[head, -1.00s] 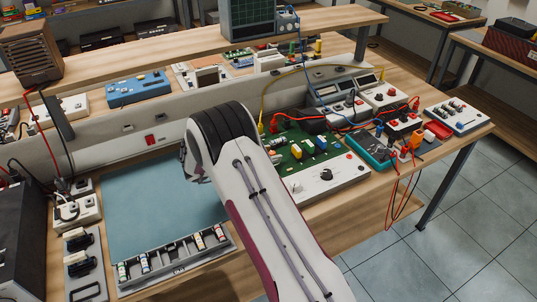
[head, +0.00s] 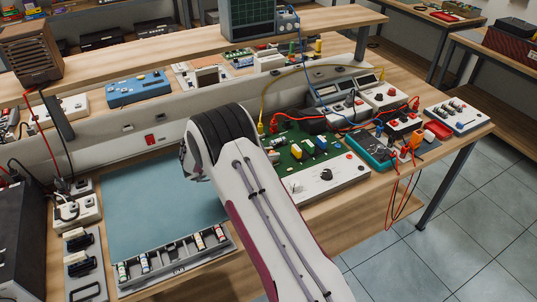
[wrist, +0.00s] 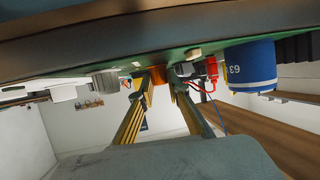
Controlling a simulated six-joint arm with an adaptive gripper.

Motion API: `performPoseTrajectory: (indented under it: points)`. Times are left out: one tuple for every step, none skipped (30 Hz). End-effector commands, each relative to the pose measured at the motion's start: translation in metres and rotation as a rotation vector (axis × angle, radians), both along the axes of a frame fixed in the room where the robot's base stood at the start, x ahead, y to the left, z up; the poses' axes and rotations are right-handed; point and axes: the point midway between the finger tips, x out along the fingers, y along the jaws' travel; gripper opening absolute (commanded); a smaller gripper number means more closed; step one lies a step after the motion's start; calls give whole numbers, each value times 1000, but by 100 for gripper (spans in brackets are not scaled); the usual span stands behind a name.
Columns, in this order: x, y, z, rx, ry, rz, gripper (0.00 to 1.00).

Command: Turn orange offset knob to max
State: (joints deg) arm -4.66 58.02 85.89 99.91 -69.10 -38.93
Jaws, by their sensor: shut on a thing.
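My gripper (wrist: 162,80) shows in the wrist view, its two yellow-and-dark fingers angled in toward each other. Their tips are closed around a small orange knob (wrist: 150,71) on the board's face. The tips cover much of the knob, and its pointer or marking cannot be seen.

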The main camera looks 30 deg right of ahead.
Motion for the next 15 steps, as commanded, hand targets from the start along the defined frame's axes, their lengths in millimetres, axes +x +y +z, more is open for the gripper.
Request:
performPoseTrajectory:
  points:
    - [1,0,0,-1,-2,-9,0]
    - [1,0,1,-1,-3,-15,0]
    - [1,0,1,-1,-3,-25,0]
    - [1,0,1,-1,-2,-33,0]
    - [1,0,0,-1,-2,-41,0]
    - [2,0,0,-1,-2,-51,0]
    - [2,0,0,-1,-2,-60,0]
    - [2,0,0,0,-3,-71,0]
    - [2,0,1,-2,-3,-83,0]
    - [2,0,0,-1,-2,-92,0]
    - [2,0,0,-1,-2,-103,0]
    - [2,0,0,-2,-2,-116,0]
    - [3,0,0,-1,-3,-126,0]
    - [3,0,0,-1,-2,-136,0]
    - [3,0,1,-2,-3,-148,0]
